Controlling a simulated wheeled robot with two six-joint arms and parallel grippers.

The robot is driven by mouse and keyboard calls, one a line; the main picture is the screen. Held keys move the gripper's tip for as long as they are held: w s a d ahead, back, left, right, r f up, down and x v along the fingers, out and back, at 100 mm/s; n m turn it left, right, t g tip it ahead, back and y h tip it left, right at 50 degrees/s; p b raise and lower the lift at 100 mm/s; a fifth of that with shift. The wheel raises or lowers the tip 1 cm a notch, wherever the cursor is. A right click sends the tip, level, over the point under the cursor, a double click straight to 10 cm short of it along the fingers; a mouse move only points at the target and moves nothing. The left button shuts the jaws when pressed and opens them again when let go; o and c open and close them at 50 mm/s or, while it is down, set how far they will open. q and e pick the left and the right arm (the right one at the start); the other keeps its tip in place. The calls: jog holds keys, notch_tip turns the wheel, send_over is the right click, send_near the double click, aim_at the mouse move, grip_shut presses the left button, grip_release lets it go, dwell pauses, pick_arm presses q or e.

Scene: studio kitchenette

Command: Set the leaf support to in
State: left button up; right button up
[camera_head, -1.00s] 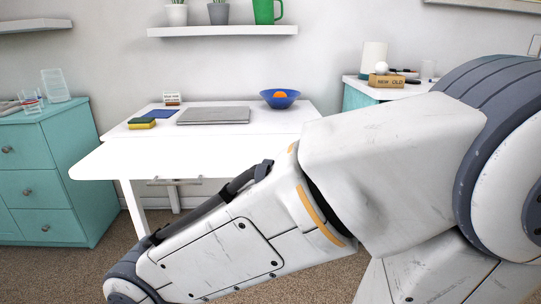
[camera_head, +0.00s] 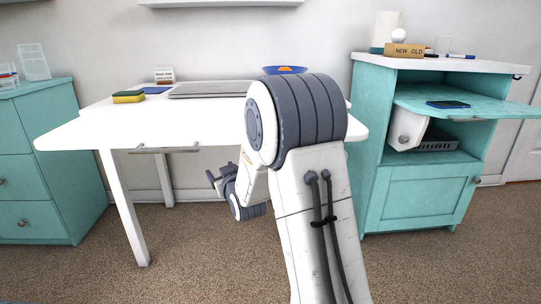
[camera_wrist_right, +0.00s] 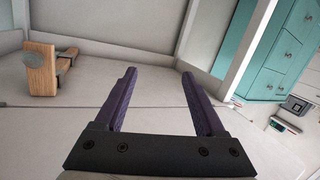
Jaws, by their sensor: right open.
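The white desk (camera_head: 110,130) has a raised leaf along its front. Under the leaf's edge a thin metal bar (camera_head: 165,150) shows; I cannot tell if it is part of the leaf support. In the right wrist view a wooden block with grey metal fittings (camera_wrist_right: 42,70) sits at the left against a pale surface, perhaps the support. My right gripper (camera_wrist_right: 158,75) is open and empty, its purple fingers apart from the block, which lies to their left. In the head view this gripper (camera_head: 213,178) is low below the leaf, partly hidden by my arm. My left gripper is out of view.
A sponge (camera_head: 128,97), a closed laptop (camera_head: 213,90) and a blue bowl (camera_head: 285,70) are on the desk. A teal cabinet (camera_head: 420,200) with an open flap (camera_head: 470,104) stands at right, a teal dresser (camera_head: 35,150) at left. Desk legs (camera_head: 122,205) stand near my gripper.

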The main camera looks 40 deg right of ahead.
jog(key=s+d+m+t+h+b, duration=0.15)
jog(key=d+h, duration=0.25)
jog(key=d, duration=0.5)
jog(key=s+d+m+t+h+b, duration=0.1)
jog(key=s+d+t+h+b, duration=0.2)
jog(key=d, duration=0.7)
pick_arm(q)
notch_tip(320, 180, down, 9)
jog(key=b, duration=0.3)
pick_arm(e)
jog(key=x, duration=0.9)
jog(key=shift+w, duration=0.5)
grip_shut()
